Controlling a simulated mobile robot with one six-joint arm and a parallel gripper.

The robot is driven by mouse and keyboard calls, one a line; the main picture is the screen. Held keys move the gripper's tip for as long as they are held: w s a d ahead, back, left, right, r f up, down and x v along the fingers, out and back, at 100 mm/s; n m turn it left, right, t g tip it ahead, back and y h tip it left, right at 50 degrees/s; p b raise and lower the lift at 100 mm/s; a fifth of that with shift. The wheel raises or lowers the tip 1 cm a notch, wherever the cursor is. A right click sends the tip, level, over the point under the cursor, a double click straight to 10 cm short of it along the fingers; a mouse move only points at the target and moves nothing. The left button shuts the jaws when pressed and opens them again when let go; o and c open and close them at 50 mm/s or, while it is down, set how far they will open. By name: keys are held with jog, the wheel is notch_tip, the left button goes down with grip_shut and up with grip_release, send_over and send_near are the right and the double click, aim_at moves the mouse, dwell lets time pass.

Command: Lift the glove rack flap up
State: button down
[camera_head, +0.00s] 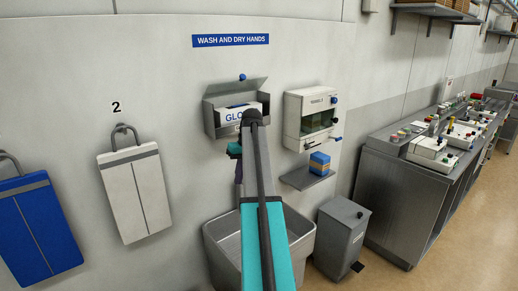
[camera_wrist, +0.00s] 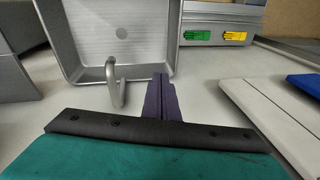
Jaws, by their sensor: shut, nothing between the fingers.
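The glove rack (camera_head: 209,121) is a grey wall box under the "WASH AND DRY HANDS" sign. Its grey flap (camera_head: 234,89) is at the top, tilted up and clear of the front, with a blue knob (camera_head: 242,77) at its upper edge. A white box marked "GLO" (camera_head: 232,112) shows inside; my arm hides the rack's right part. My gripper (camera_head: 239,172) hangs below the rack, partly hidden behind my arm, apart from the flap. In the wrist view its purple fingers (camera_wrist: 160,88) are together and empty, and the rack is out of view.
A steel sink (camera_head: 220,248) with a tap (camera_wrist: 114,85) lies below. A grey bin (camera_head: 341,232) stands right; white (camera_head: 135,195) and blue (camera_head: 36,230) boards hang left.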

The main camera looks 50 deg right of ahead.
jog(key=w+a+f+g+b, duration=0.1)
jog(key=w+a+f, duration=0.1)
jog(key=a+f, duration=0.7)
jog(key=w+a+f+g+b, duration=0.1)
jog(key=a+f, duration=0.5)
jog(key=f, duration=0.7)
jog(key=s+a+f+n+g+y+b, duration=0.1)
jog(key=s+a+f, duration=0.1)
jog(key=a+f, duration=0.75)
jog(key=s+a+f+n+g+b, duration=0.1)
jog(key=s+a+f+b, duration=0.15)
jog(key=a+f, duration=0.7)
jog(key=s+a+f+g+b, duration=0.1)
jog(key=s+a+f, duration=0.5)
jog(key=s+f, duration=0.2)
jog(key=s+a+f+n+g+h+b, duration=0.1)
jog(key=s+a+f, duration=0.5)
jog(key=s, duration=0.5)
jog(key=s+a+f+n+g+h+b, duration=0.1)
jog(key=s+a+f+g+b, duration=0.1)
jog(key=s+a+f, duration=0.5)
jog(key=s+f, duration=0.3)
jog(key=shift+s+f, duration=0.2)
jog(key=shift+s, duration=0.1)
